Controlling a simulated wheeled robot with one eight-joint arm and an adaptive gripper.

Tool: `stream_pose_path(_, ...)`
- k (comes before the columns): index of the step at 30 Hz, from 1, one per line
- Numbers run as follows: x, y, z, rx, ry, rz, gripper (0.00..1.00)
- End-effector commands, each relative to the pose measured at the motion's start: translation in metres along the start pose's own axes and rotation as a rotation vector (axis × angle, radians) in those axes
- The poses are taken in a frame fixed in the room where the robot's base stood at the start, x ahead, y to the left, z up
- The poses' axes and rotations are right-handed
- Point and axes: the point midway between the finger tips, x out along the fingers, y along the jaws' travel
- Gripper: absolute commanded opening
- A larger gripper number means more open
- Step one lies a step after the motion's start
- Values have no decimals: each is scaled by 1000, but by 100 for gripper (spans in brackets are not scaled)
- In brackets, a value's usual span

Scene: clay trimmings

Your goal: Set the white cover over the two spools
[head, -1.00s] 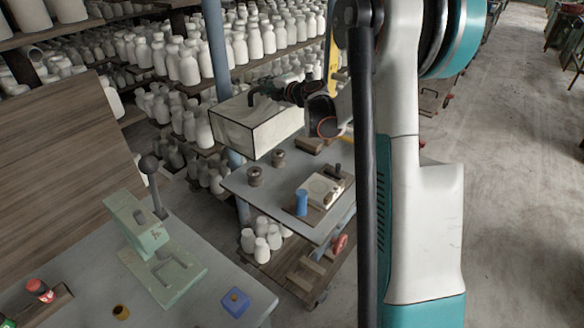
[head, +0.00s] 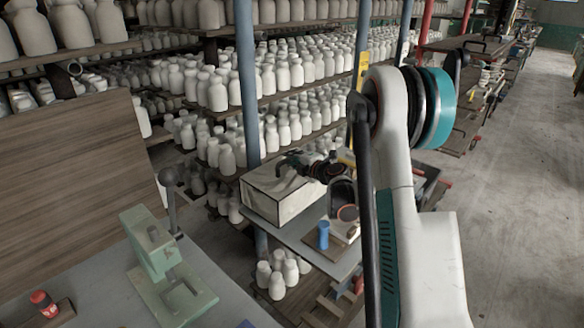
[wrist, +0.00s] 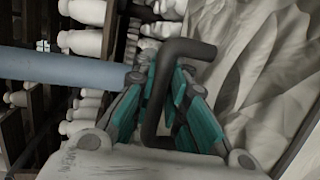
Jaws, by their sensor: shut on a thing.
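The white cover (head: 265,202) is a pale box with dark edges and a dark bent handle on top. In the head view it is upright, low over the left part of the small grey table (head: 296,238), on it or just above it; I cannot tell which. My gripper (head: 292,164) is at its top. In the wrist view my gripper (wrist: 168,112) is shut on the dark handle (wrist: 188,47), with the cover's creased pale top (wrist: 248,65) to the right. The two spools are not visible now; the cover hides the place where they stood.
A blue cylinder (head: 323,235) stands right of the cover, near a board partly behind my arm. A blue post (head: 245,95) and shelves of white bottles (head: 285,130) are close behind. A green press (head: 165,262) stands on the front-left bench. White bottles (head: 277,280) sit below the table.

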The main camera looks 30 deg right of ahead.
Motion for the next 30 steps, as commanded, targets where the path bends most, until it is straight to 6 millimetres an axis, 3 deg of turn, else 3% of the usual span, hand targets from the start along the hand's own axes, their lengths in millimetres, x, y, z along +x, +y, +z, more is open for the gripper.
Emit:
stream_pose_path(5,6,-27,-1,0,0,0,0)
stream_pose_path(17,6,-32,-1,0,0,0,0)
stream_pose_path(18,6,-31,-1,0,0,0,22)
stream_pose_path(20,6,-30,-1,0,0,0,34)
stream_pose_path(30,6,-30,-1,0,0,0,34)
